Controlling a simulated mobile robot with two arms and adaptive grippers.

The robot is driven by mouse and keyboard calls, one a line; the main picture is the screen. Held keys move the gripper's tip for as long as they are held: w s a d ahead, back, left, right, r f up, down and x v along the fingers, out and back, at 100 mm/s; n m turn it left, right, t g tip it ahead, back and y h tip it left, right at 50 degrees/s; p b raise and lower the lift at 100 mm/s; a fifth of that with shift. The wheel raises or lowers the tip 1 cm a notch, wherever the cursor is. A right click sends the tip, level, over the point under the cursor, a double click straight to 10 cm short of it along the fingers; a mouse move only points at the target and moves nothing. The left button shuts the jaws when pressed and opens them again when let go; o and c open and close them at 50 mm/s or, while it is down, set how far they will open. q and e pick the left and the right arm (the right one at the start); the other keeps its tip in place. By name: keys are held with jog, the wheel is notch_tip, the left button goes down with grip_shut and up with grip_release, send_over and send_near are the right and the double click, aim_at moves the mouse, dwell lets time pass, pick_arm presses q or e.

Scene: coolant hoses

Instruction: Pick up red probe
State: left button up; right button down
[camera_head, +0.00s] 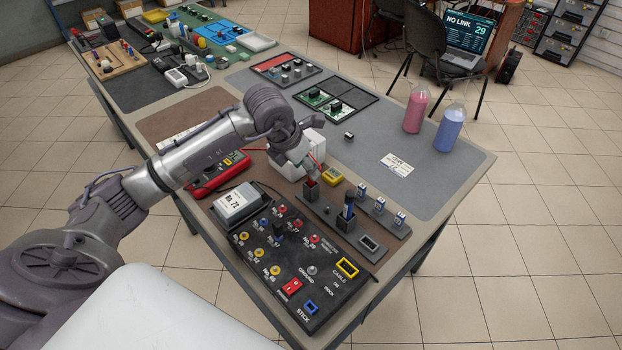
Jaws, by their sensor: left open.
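My left gripper (311,168) reaches in from the left over the middle of the table. It is open, and its fingertips are small and partly hidden by my wrist. Just below the fingertips is a dark upright holder with a red top (311,186). A thin red piece shows between the fingers and this holder, likely the red probe; I cannot tell whether the fingers touch it. A blue and black probe (349,203) stands upright in a second holder to the right. A red multimeter (218,175) lies left of the gripper, partly behind my arm. My right gripper is out of view.
A black panel (330,291) with coloured sockets and a red switch fills the front of the table. Pink (416,108) and blue (449,128) bottles stand at the right. The grey mat between is mostly clear.

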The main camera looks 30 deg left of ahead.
pick_arm(q)
jog(key=x, duration=0.3)
jog(key=shift+w+f+p, duration=0.15)
jog(key=shift+w+p, duration=0.1)
jog(key=shift+p, duration=0.05)
jog(key=shift+d+f, duration=0.1)
grip_shut()
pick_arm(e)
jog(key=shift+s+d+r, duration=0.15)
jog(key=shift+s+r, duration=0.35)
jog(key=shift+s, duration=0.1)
